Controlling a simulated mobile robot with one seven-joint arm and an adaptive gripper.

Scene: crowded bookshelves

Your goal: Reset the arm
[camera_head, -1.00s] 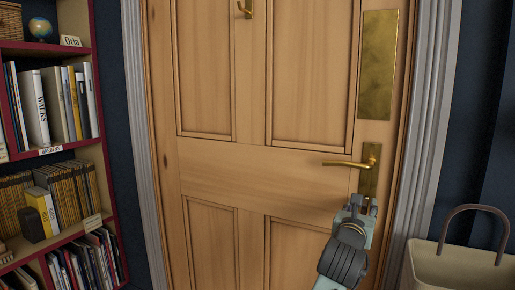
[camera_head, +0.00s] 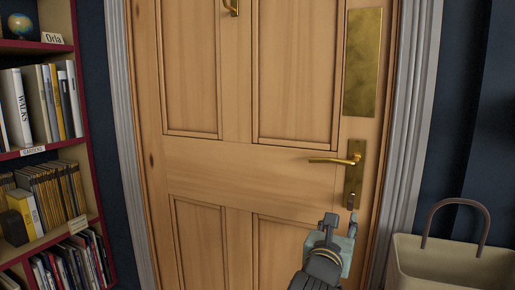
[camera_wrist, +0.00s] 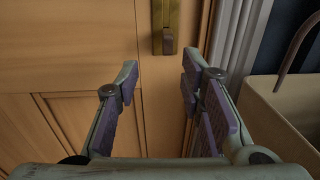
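My gripper (camera_head: 341,222) is in front of the lower right part of the wooden door (camera_head: 240,165), below the brass lever handle (camera_head: 336,160). In the wrist view my gripper (camera_wrist: 160,85) has its two fingers spread apart with nothing between them. Beyond the fingertips is the lower end of the brass handle plate (camera_wrist: 165,25). The door looks closed in its frame. The fingers look apart from the door.
A bookshelf (camera_head: 85,145) full of books and magazines stands at the left. A beige bag or basket with a brown handle (camera_head: 450,265) is at the lower right, close to my gripper's right side in the wrist view. A pale door frame (camera_head: 412,130) borders the door.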

